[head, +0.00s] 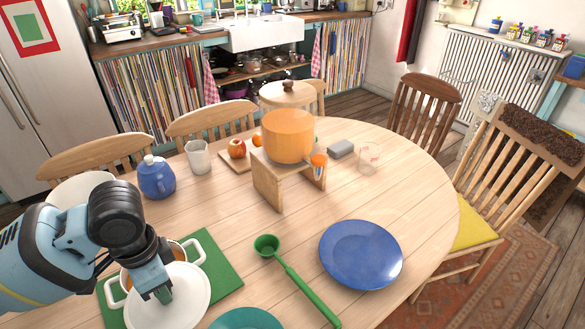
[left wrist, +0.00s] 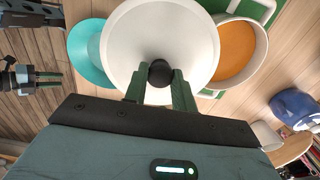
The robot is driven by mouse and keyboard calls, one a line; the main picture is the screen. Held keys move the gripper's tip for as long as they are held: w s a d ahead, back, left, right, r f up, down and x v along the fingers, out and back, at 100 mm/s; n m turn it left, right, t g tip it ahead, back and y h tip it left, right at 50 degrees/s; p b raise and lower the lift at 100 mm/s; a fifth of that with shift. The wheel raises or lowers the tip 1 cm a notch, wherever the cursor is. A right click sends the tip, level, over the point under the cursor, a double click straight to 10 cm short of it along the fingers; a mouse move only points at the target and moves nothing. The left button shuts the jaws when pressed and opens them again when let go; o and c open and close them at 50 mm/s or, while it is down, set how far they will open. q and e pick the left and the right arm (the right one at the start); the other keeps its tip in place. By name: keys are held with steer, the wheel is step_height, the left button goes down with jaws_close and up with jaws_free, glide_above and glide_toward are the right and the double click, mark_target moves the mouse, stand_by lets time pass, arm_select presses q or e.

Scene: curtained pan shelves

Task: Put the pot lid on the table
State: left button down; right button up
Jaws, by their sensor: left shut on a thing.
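My left gripper (head: 163,292) is shut on the black knob (left wrist: 160,73) of the round white pot lid (head: 184,305). The lid (left wrist: 185,32) fills the middle of the left wrist view and looks level. It is off the pot, overlapping the pot's near side in the head view. Its height above the table is hard to tell. The white pot (head: 193,246) is open, with orange contents, on a green mat (head: 222,268); it shows right of the lid in the left wrist view (left wrist: 263,47). The wooden table (head: 215,215) lies under everything. A dark part at the left wrist view's left edge may be my right gripper (left wrist: 20,78); its jaws are unclear.
A teal plate (head: 247,319) lies right of the lid, partly overlapped by it in the left wrist view. A green ladle (head: 290,275) and blue plate (head: 361,254) lie farther right.

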arm_select(q)
steer(key=n, duration=0.4)
steer(key=r+n, duration=0.1)
steer(key=shift+w+n, duration=0.35)
steer(key=shift+n, duration=0.05)
steer(key=n, duration=0.3)
steer(key=r+n, duration=0.1)
steer(key=n, duration=0.1)
steer(key=shift+w, duration=0.25)
